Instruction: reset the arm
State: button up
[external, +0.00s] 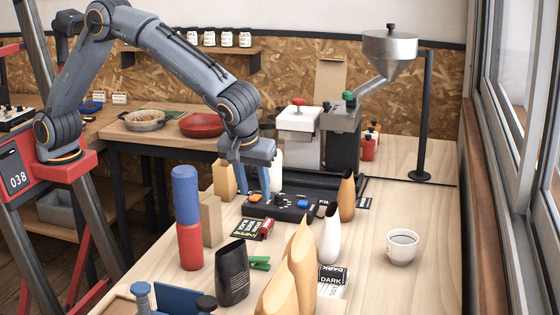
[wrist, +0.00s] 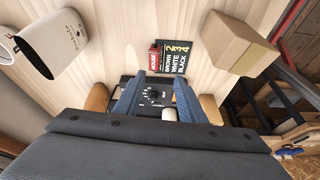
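My arm reaches from the red mount at the left over the wooden bench, with its wrist bent downward. My gripper (external: 254,190) points down beside the black control box (external: 290,206), which has a dial and orange and blue buttons. In the wrist view my gripper (wrist: 160,80) has its two blue-grey fingers apart. Nothing is held between them; the dial face of the control box (wrist: 150,97) shows beyond. I cannot tell whether the fingertips touch the box.
Close around stand a cardboard box (external: 211,220), a blue-and-red cylinder (external: 188,215), a black bag (external: 232,272), a brown pouch (external: 346,195) and a white pouch (external: 330,236). A cup (external: 402,246) stands at right. The grinder (external: 344,130) stands behind. The bench's right side is mostly clear.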

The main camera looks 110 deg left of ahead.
jog(key=s+a+r+m+t+h+p, duration=0.1)
jog(key=s+a+m+p, duration=0.1)
jog(key=s+m, duration=0.55)
jog(key=s+a+r+m+h+p, duration=0.15)
jog(key=s+m, duration=0.25)
jog(key=s, duration=0.6)
jog(key=s+a+f+m+h+b, duration=0.1)
jog(key=s+f+m+b, duration=0.3)
jog(key=s+f, duration=0.7)
jog(key=s+m, duration=0.1)
jog(key=s, duration=0.2)
jog(key=shift+s+a+f+h, duration=0.15)
jog(key=shift+s+a+h, duration=0.05)
jog(key=shift+a+h, duration=0.15)
